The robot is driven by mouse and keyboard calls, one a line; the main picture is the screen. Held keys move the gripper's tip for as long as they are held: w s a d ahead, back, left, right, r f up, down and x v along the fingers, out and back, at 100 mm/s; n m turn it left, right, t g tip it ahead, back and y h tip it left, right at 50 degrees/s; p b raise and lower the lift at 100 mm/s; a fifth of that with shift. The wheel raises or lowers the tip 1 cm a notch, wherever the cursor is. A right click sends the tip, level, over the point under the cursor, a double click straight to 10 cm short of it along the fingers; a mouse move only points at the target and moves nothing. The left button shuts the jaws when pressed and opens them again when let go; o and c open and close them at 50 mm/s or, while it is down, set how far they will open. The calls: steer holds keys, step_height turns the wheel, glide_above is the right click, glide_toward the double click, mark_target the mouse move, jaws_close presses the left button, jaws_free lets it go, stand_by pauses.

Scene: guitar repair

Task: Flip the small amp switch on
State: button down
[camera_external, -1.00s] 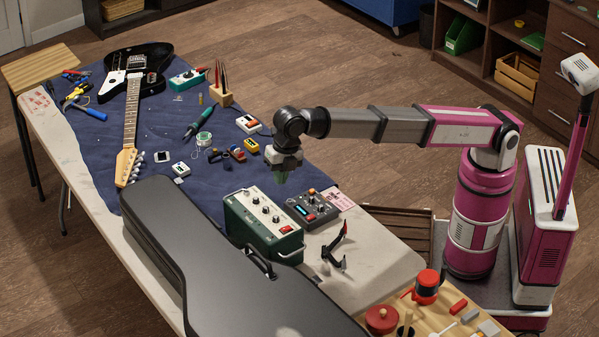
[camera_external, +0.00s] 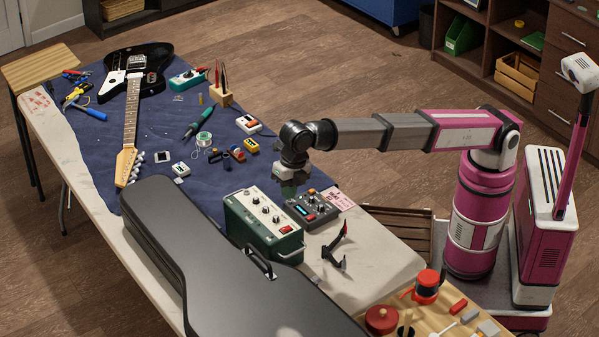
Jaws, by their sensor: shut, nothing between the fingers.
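The small amp (camera_external: 262,240) is a dark green box with a light panel, several knobs and a handle. It stands on the table between the black guitar case and a dark pedal. A red switch (camera_external: 286,229) sits at the right end of its top panel; its position is too small to tell.
The dark pedal (camera_external: 312,208) with knobs stands right of the amp. A black and red clamp (camera_external: 337,247) lies in front of it. The black guitar case (camera_external: 215,265) fills the front left. Several small pedals and tools lie on the blue cloth (camera_external: 100,140) behind.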

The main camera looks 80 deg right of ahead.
mark_target(283, 229)
steer(key=f, duration=0.7)
steer(key=w+a+f, duration=0.1)
steer(key=f, duration=0.2)
steer(key=shift+w+a+f, duration=0.1)
steer(key=shift+f, duration=0.2)
